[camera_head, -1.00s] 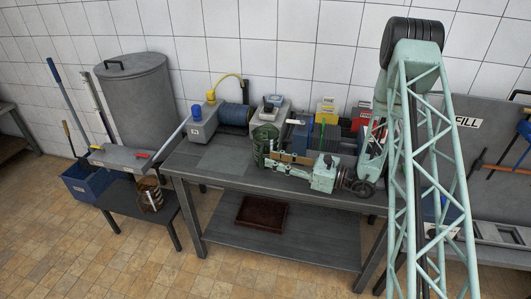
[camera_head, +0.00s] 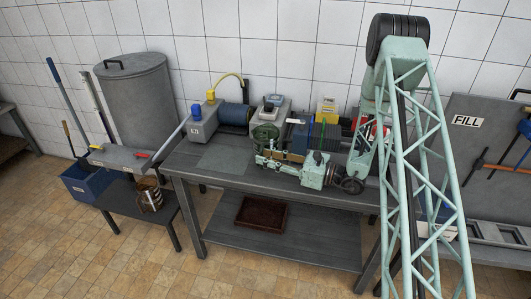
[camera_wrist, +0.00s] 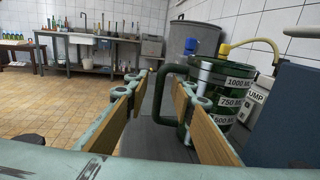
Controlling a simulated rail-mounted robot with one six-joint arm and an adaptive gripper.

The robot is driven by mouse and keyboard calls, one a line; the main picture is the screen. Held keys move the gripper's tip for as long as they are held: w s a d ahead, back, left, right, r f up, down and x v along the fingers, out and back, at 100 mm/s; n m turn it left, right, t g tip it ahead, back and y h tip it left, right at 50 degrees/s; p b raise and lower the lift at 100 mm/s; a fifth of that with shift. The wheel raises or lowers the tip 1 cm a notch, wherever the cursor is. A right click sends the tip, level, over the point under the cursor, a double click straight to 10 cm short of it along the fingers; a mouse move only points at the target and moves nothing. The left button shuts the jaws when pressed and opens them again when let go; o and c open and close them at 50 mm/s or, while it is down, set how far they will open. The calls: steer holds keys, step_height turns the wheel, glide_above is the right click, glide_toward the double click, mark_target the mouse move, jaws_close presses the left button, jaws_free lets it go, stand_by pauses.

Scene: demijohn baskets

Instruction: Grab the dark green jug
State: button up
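The dark green jug (camera_wrist: 226,92) stands upright at the right of the wrist view, with white labels reading 1000 ML, 750 ML and 500 ML. Its handle (camera_wrist: 163,85) points left, into the space between the fingers. My gripper (camera_wrist: 160,84) is open, with wood-coloured pads; the right finger overlaps the jug's lower left in the picture. I cannot tell whether it touches. In the head view the jug (camera_head: 265,133) stands on the workbench, its lower part hidden behind my gripper (camera_head: 261,158).
The workbench (camera_head: 228,158) is clear left of the jug. A grey pump unit (camera_head: 202,124) stands behind left, and blue and yellow boxes (camera_head: 326,108) stand to the right. A low side table (camera_head: 128,200) and a large grey bin (camera_head: 143,100) are further left.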

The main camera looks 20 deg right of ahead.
steer(key=shift+x, duration=0.95)
steer(key=shift+c, duration=0.8)
jaws_close()
